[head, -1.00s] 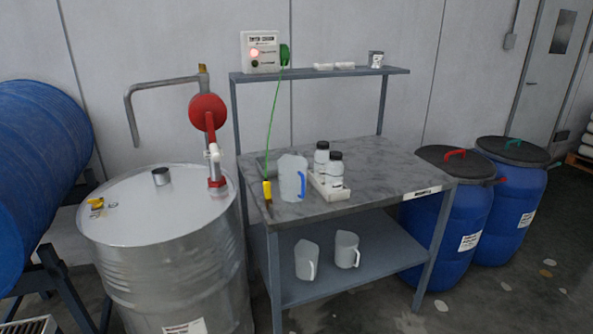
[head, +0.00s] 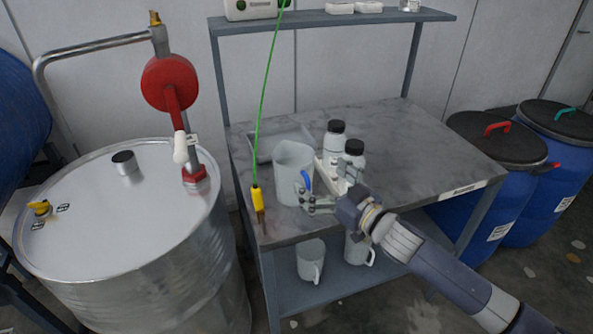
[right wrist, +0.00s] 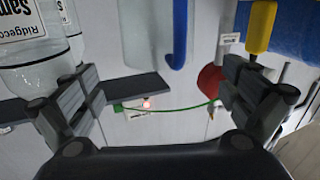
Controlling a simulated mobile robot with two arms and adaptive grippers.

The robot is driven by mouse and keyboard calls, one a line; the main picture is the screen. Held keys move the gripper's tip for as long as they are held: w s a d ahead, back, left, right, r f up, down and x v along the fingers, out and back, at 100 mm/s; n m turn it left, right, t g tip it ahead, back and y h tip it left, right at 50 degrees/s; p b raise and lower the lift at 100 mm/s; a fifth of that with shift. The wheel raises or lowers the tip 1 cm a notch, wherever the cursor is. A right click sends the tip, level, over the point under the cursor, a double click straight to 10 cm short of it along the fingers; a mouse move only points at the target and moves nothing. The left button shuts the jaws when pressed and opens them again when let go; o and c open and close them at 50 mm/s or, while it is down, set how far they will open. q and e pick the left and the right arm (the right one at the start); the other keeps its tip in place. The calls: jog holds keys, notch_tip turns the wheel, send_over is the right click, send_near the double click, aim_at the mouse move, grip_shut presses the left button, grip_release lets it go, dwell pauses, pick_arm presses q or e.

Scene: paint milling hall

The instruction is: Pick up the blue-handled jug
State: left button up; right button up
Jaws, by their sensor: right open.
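The blue-handled jug (head: 291,172) is a pale translucent jug standing upright near the front left of the marbled tabletop (head: 400,150). Its blue handle faces right and is partly hidden by my right gripper (head: 312,196). That gripper is open and at the handle side of the jug. In the right wrist view the blue handle (right wrist: 179,38) and part of the jug wall (right wrist: 140,30) show ahead, between the open fingers (right wrist: 165,95). I cannot tell whether a finger touches the handle. My left gripper is not in view.
Two black-capped bottles (head: 334,140) in a white rack stand close right of the jug. A yellow clamp (head: 257,199) on a green cable hangs at its left. A shallow tray (head: 262,150) lies behind. Two white-handled jugs (head: 310,262) stand on the lower shelf. A metal drum (head: 125,230) is left.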

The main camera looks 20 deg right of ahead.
aim_at(306, 167)
jog(key=x, duration=0.3)
jog(key=shift+w+a+r+p, duration=0.2)
jog(key=shift+p, duration=0.1)
jog(key=shift+w+a, duration=0.1)
jog(key=shift+w, duration=0.25)
jog(key=shift+w+f, duration=0.15)
jog(key=shift+w, duration=0.05)
jog(key=x, duration=0.1)
jog(key=p+x, duration=0.1)
jog(key=shift+w+r, duration=0.2)
jog(key=shift+w, duration=0.15)
jog(key=x, duration=0.2)
jog(key=shift+w+a+f, duration=0.1)
jog(key=shift+w+f, duration=0.1)
jog(key=shift+w, duration=0.05)
jog(key=shift+c, duration=0.6)
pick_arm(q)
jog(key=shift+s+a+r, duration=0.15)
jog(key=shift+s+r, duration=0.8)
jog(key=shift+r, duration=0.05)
pick_arm(e)
jog(key=c, duration=1)
